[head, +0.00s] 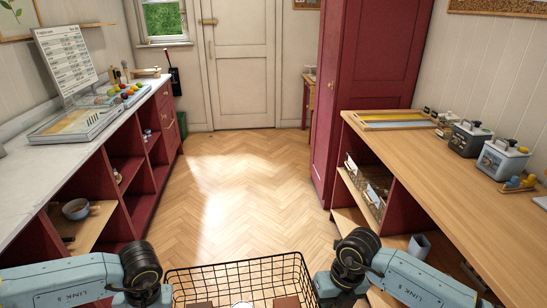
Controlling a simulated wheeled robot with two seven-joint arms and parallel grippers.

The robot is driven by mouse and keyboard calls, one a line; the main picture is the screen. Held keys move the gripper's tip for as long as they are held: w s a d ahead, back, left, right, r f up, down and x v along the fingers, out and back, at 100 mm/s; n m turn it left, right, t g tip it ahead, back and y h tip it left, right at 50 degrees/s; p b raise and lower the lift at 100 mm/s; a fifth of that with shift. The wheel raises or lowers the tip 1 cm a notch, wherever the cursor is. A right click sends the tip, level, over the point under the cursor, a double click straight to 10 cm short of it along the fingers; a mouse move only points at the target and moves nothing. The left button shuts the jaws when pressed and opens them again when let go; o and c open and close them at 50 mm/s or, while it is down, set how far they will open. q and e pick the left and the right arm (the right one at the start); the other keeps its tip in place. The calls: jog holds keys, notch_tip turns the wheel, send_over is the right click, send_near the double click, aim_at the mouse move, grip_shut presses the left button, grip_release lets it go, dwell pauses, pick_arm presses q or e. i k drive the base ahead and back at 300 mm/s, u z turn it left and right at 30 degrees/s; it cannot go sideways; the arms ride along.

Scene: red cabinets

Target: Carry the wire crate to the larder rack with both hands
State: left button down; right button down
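The black wire crate (238,269) is at the bottom centre, in front of me and above the floor, cut off by the lower edge. Its rim looks about level, and a few brown and pale items lie inside. My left gripper (165,295) is at its left side and my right gripper (322,290) at its right side. The fingertips are mostly hidden, but the crate hangs between both hands, with no support visible under it. I cannot pick out the larder rack for certain in this view.
Herringbone floor (235,180) lies clear ahead to a white door (240,70). Red open shelves with a pale worktop (60,150) line the left. A tall red cabinet (365,60) and a wooden counter (440,170) with canisters (500,158) bound the right.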

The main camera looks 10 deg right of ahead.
aim_at(467, 204)
jog(key=i, duration=2.35)
jog(key=z, duration=1.9)
